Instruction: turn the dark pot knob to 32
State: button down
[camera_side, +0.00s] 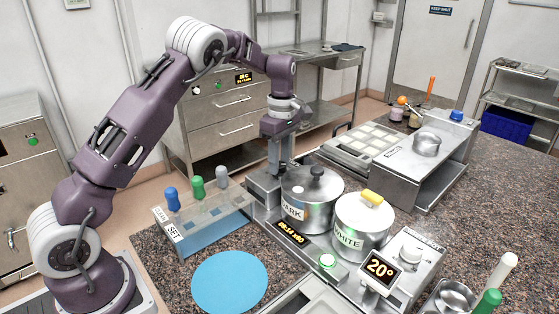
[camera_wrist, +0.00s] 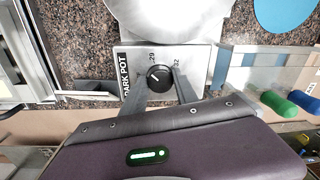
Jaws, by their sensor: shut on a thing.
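The dark pot knob (camera_wrist: 159,78) is a small black dial on a pale metal plate (camera_wrist: 187,53) lettered "DARK POT". The plate shows the marks 29 and 32. A light pointer line shows on the knob's left part, but I cannot read its exact setting. My gripper (camera_wrist: 161,84) is shut on the knob, with a finger on each side of it. In the side view my gripper (camera_side: 279,168) reaches down behind the dark pot (camera_side: 312,205), a steel pot with a black lid knob. The dial is hidden there.
The white pot (camera_side: 362,228), with a yellow lid handle, stands right of the dark pot. A display reading 20° (camera_side: 381,268) is at the front right. A rack (camera_side: 205,218) with blue, green and grey handles stands left of my gripper. A blue round mat (camera_side: 230,281) lies in front.

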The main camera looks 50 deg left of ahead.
jog(key=m, duration=0.5)
jog(key=shift+m, duration=0.3)
jog(key=m, duration=0.4)
jog(key=shift+y, duration=0.3)
jog(key=m, duration=0.5)
jog(key=shift+m+t, duration=0.3)
jog(key=shift+m, duration=1.9)
jog(key=c, duration=0.9)
grip_release()
jog(key=shift+s, duration=0.1)
jog(key=shift+c, duration=0.2)
